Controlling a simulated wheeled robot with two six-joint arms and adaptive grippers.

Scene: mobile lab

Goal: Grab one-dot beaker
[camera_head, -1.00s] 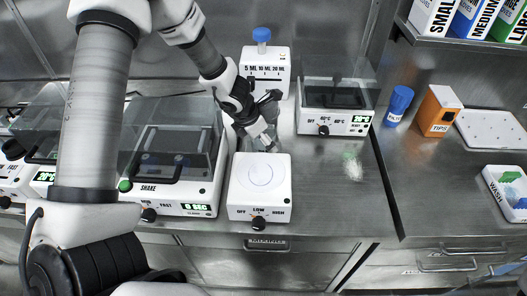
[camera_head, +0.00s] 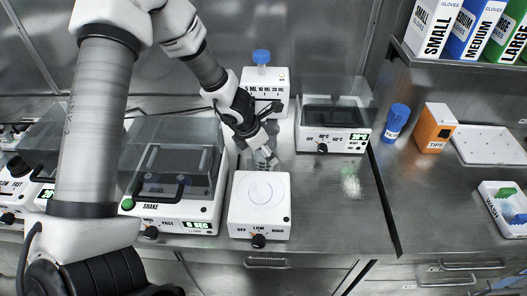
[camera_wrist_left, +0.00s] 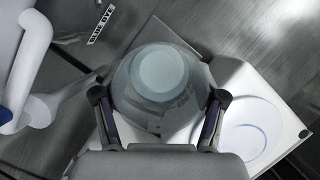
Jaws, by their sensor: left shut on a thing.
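A clear glass vessel (camera_head: 264,159), likely the beaker, is behind the white hot plate in the head view. In the left wrist view the vessel (camera_wrist_left: 160,85) sits between the two fingers, with a round pale top and faint markings. I cannot make out a dot on it. My left gripper (camera_head: 262,143) reaches down to the vessel and is shut on it; the gripper also shows in the wrist view (camera_wrist_left: 160,112). Whether the vessel touches the counter is unclear. My right gripper is not in view.
The white hot plate (camera_head: 259,212) with a round top stands right in front. A shaker (camera_head: 170,185) is to the left, a dispenser with a blue cap (camera_head: 262,57) behind, and a heater box (camera_head: 332,138) to the right. The counter (camera_head: 345,205) right of the hot plate is mostly clear.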

